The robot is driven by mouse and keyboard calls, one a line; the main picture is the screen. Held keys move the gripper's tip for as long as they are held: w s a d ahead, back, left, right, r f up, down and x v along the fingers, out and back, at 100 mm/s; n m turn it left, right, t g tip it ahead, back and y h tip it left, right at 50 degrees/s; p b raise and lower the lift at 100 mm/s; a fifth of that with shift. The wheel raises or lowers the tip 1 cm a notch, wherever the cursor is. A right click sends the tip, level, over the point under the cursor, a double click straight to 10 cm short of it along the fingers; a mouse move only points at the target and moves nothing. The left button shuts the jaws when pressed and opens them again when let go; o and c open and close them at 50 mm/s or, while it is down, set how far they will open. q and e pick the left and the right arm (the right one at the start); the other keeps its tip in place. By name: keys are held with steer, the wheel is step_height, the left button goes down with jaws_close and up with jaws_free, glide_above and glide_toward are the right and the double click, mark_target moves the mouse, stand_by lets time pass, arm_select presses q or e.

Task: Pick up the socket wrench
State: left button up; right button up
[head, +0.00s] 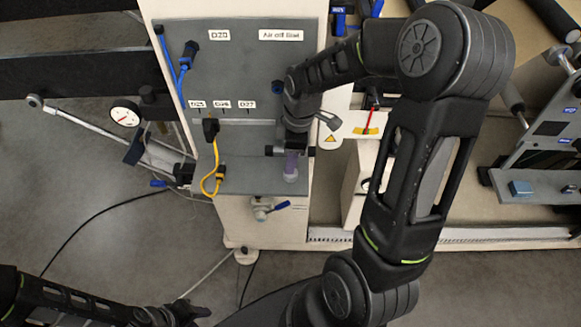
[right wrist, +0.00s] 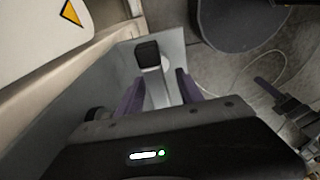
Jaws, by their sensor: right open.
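My right gripper (head: 290,166) reaches down over a grey shelf (head: 245,178) on the front of the panel. In the right wrist view its two purple fingers are apart (right wrist: 160,92). Between and beyond them is a short pale grey piece with a black block-shaped end (right wrist: 148,54), lying at the grey tray. It may be the socket wrench, but its full shape is hidden by the gripper. No gap between it and the fingers is clear in the head view. My left gripper (head: 184,312) is low at the left, dark and away from the shelf; its jaws are unclear.
The grey panel (head: 240,75) with labels stands behind the shelf. A dial gauge (head: 125,115) is at left. A blue block (head: 521,188) lies on a right-hand shelf.

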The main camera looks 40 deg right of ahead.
jaws_close()
steer(key=shift+r, duration=0.15)
stand_by(0.6)
step_height(320, 180, up, 28)
steer(key=p, duration=0.3)
steer(key=shift+p, duration=0.4)
stand_by(0.5)
